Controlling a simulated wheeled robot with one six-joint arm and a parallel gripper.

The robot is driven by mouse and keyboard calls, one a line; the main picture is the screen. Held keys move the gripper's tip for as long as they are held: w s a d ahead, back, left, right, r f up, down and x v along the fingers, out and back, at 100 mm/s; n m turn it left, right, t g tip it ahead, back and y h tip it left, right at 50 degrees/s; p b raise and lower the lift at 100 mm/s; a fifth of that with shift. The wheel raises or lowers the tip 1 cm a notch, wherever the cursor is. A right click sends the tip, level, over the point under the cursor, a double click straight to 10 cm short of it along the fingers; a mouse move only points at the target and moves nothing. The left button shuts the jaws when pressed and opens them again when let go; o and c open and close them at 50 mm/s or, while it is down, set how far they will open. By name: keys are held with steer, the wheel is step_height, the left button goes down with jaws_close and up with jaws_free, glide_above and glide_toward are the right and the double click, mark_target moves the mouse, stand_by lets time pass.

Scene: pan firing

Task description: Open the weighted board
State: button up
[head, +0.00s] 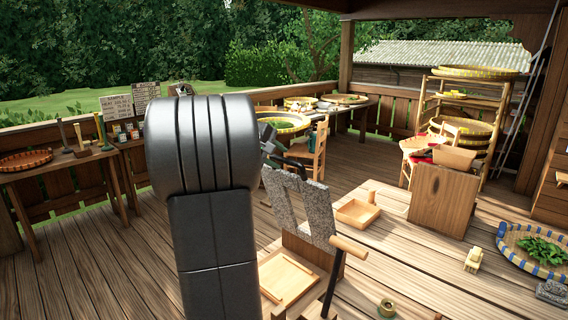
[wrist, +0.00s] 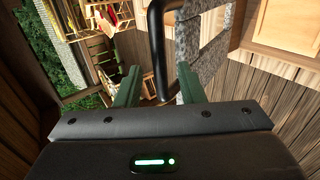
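The weighted board (head: 317,215) carries speckled grey stone slabs and stands steeply raised above a wooden base with a pale square tray (head: 287,278). Its stone also shows in the wrist view (wrist: 212,55). A dark curved handle (wrist: 156,45) runs between the two green fingers of my gripper (wrist: 158,88). The fingers are apart, with visible space beside the handle, so the gripper looks open around it. In the head view, my black arm fills the centre-left and hides part of the scene; my gripper (head: 271,143) shows only partly at the board's upper edge.
A wooden rod handle (head: 348,247) juts out at the base's right. A shallow wooden box (head: 357,212) and a larger wooden box (head: 443,195) stand on the table beyond. A blue-rimmed basket of leaves (head: 537,252) lies at right.

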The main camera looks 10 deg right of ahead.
mark_target(283, 160)
steer(key=b+v, duration=0.1)
steer(key=v, duration=0.8)
steer(key=shift+r, duration=0.1)
steer(key=p+x, duration=0.2)
steer(key=x, duration=1)
steer(key=shift+w+d+f, duration=0.15)
steer(key=shift+d+f, duration=0.05)
steer(key=shift+f, duration=0.1)
steer(key=shift+w+d+f, duration=0.25)
steer(key=shift+f, duration=0.1)
steer(key=shift+s, duration=0.1)
